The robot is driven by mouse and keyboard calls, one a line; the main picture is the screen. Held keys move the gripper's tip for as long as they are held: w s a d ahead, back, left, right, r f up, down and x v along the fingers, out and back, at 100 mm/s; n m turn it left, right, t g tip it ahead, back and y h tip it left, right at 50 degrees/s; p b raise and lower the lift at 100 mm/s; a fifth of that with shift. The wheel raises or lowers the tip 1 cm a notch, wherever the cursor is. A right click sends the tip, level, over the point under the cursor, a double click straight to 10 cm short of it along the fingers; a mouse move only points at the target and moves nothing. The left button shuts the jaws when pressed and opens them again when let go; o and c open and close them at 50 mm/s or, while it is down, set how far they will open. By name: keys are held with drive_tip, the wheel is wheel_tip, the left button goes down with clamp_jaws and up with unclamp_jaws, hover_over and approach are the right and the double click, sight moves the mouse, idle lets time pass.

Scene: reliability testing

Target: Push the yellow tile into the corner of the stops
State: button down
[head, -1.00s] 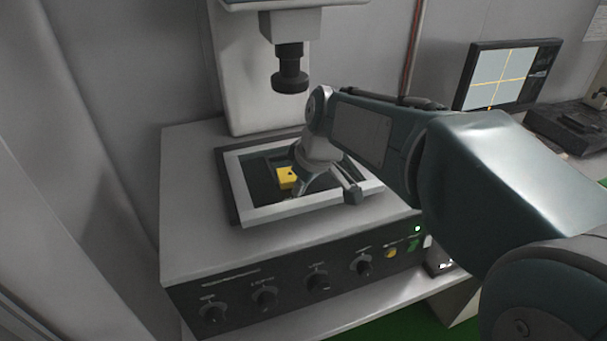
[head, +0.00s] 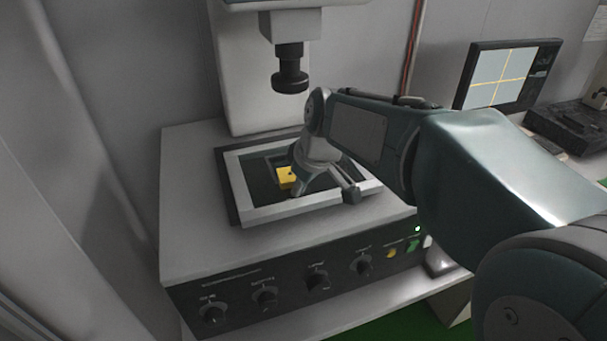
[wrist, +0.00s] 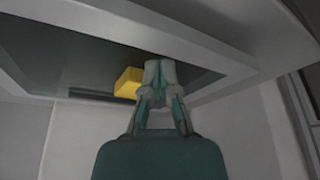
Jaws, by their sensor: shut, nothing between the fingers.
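The yellow tile (head: 285,178) lies on the dark glass inside the light grey frame (head: 296,206) of the machine's stage. It also shows in the wrist view (wrist: 128,83), just left of the fingertips. My gripper (wrist: 160,72) is shut and empty, its tips low at the tile's right side. They look to be touching the tile or very near it; I cannot tell which. In the head view my gripper (head: 297,191) partly hides the tile's right side. A dark strip, perhaps a stop, shows behind the tile, but the corner is not clearly seen.
A black lens (head: 290,78) hangs above the back of the stage. The frame's raised rim surrounds the glass. Knobs (head: 318,281) line the machine's front. A monitor (head: 507,75) stands at the right. Glass left of the tile is clear.

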sight(287, 169)
drive_tip(key=shift+w+a, duration=0.3)
drive_tip(key=shift+w, duration=0.8)
drive_tip(key=shift+w+a, duration=0.35)
drive_tip(key=shift+w, duration=0.75)
drive_tip(key=shift+w+a, duration=0.3)
drive_tip(key=shift+w, duration=0.8)
drive_tip(key=shift+s+d+r, duration=0.1)
drive_tip(key=shift+s+r, duration=0.25)
drive_tip(key=shift+r, duration=0.3)
drive_tip(key=shift+s+d+r, duration=0.1)
drive_tip(key=shift+s+r, duration=0.25)
drive_tip(key=shift+r, duration=0.35)
drive_tip(key=shift+s+d+r, duration=0.1)
drive_tip(key=shift+s+r, duration=0.25)
drive_tip(key=shift+r, duration=0.3)
